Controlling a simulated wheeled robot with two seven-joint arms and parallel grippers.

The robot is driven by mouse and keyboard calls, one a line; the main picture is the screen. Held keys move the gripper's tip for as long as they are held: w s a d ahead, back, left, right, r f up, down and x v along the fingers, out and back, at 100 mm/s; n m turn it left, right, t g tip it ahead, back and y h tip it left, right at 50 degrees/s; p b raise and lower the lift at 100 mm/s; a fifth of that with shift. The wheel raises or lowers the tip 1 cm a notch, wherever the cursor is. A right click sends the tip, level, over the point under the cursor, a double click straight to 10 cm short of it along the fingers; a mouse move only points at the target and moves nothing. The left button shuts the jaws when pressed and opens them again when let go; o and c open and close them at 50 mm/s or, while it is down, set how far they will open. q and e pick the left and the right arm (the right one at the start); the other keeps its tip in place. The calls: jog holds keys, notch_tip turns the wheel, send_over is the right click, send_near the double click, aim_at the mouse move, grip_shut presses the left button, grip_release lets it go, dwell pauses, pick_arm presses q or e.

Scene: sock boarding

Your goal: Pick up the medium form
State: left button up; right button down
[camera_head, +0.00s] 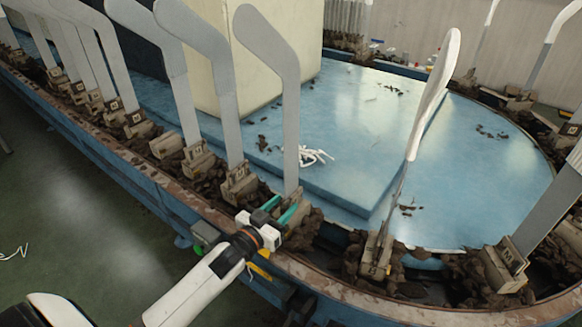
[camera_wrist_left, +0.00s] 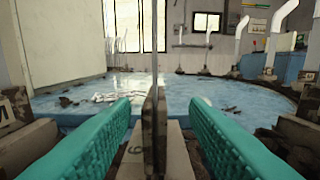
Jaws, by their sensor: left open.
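Flat grey leg-shaped forms stand upright in wooden blocks along the near rail. My left gripper (camera_head: 278,208) is low at the rail, its teal fingers open at the foot of one form (camera_head: 290,120). In the left wrist view, that form shows edge-on as a thin dark upright (camera_wrist_left: 154,75) between the open fingers (camera_wrist_left: 160,130), with a gap on each side. Its wooden block (camera_wrist_left: 180,155) is below; its marking is unclear. A block to the left (camera_wrist_left: 8,115) appears marked M, as does one at the right (camera_head: 508,258). My right gripper is not in view.
A form with a white cover (camera_head: 432,90) stands just right of my gripper. Neighbouring forms (camera_head: 215,75) crowd the left. The blue table top (camera_head: 370,130) holds a white tangle (camera_head: 312,155) and a large cream box (camera_head: 265,75). Brown clumps line the rail.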

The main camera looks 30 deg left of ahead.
aim_at(298, 190)
pick_arm(q)
jog(key=w, duration=0.2)
jog(key=w+b, duration=0.1)
jog(key=w, duration=0.2)
jog(key=shift+d+f, duration=0.15)
jog(key=shift+w, duration=0.3)
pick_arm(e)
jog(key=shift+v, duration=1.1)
pick_arm(q)
jog(key=shift+c, duration=0.5)
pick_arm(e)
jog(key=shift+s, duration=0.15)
pick_arm(q)
grip_shut()
